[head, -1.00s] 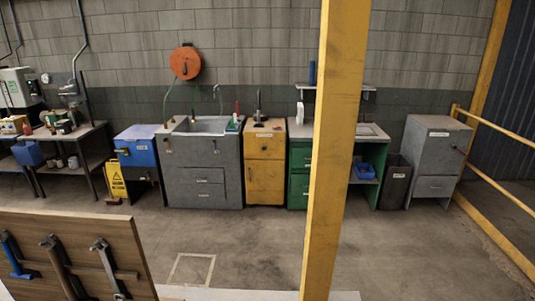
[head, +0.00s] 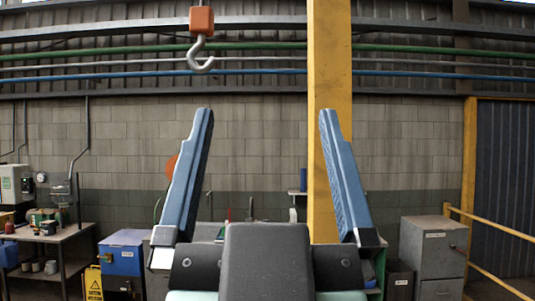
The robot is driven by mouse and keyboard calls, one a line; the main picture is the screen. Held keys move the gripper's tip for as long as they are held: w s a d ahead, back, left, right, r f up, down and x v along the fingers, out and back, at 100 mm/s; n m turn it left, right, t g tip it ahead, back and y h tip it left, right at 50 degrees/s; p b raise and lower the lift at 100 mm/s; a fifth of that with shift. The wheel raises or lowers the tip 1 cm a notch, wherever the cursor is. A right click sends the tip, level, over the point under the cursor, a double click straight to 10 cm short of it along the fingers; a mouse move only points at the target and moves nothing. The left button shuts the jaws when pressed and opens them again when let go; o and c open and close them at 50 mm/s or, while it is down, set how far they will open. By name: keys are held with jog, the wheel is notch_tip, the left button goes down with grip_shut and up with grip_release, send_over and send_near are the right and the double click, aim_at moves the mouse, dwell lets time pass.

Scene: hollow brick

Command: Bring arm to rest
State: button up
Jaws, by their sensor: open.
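My gripper (head: 266,120) stands in the middle of the head view, pointing up. Its two blue fingers are wide apart with nothing between them, so it is open and empty. Its dark body fills the bottom centre and hides much of the sink bench and the cabinets behind it.
A yellow post (head: 328,75) rises behind the right finger. A crane hook (head: 201,50) hangs at the upper left of centre. A blue cabinet (head: 121,255) and a workbench (head: 50,240) stand at left. A grey cabinet (head: 433,245) and yellow railing (head: 490,228) stand at right.

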jog(key=shift+s+r, duration=0.15)
notch_tip(320, 180, down, 14)
jog(key=b, duration=1.4)
jog(key=shift+d, duration=0.15)
